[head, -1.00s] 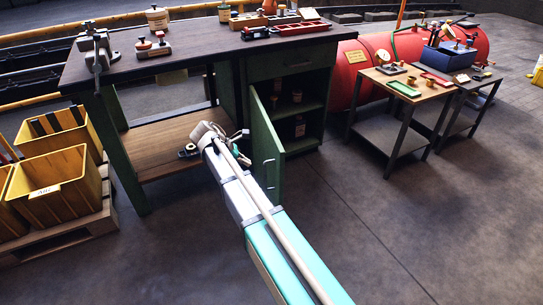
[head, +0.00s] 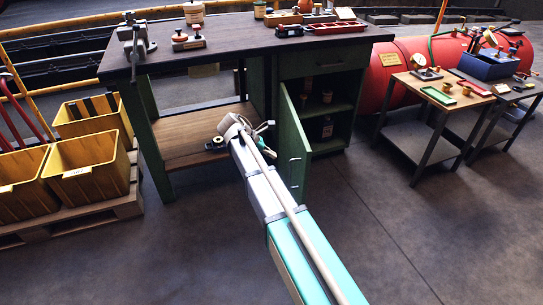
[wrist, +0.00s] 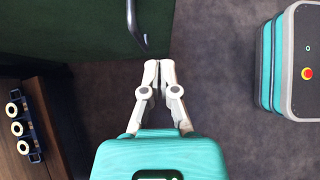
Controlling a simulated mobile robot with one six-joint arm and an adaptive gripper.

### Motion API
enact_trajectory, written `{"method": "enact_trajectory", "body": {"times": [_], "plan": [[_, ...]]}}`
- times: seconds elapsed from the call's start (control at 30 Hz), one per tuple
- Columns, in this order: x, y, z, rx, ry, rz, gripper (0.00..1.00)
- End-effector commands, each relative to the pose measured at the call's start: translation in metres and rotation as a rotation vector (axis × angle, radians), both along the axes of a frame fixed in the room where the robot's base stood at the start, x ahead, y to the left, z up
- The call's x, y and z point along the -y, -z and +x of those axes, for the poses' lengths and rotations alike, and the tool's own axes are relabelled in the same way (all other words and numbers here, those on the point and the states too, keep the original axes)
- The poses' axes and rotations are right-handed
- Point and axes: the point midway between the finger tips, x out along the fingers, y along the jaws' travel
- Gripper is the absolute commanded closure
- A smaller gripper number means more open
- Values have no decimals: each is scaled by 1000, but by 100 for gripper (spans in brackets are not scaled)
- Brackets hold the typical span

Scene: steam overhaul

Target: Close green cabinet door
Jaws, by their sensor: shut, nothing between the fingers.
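The green cabinet door (head: 291,150) stands open, swung out toward me from the cabinet (head: 316,68) under the right part of the workbench. In the wrist view the door (wrist: 85,30) fills the upper left, with its dark bar handle (wrist: 136,25) at its right edge. My gripper (wrist: 158,64) is shut and empty, with its fingertips together just below and right of the handle, apart from it in the picture. In the head view my arm reaches to the left side of the door, and its fingers are too small to make out clearly.
The cabinet interior (head: 335,105) holds small items. A wooden lower shelf (head: 185,135) carries a dark part with pale rings (wrist: 18,127). Yellow crates (head: 90,170) stand at the left. A small side table (head: 437,92) stands at the right. The floor right of the door is clear.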

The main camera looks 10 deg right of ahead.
Motion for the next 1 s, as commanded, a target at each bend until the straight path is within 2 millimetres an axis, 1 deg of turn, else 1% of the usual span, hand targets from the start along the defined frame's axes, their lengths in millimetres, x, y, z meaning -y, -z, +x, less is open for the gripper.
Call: {"method": "enact_trajectory", "body": {"times": [0.03,0.77,0.83,1.0], "plan": [[4,7,0,1,1,0,100],[59,63,2,0,1,-1,100],[70,59,3,1,2,-1,100],[88,58,4,1,2,-1,100]]}}
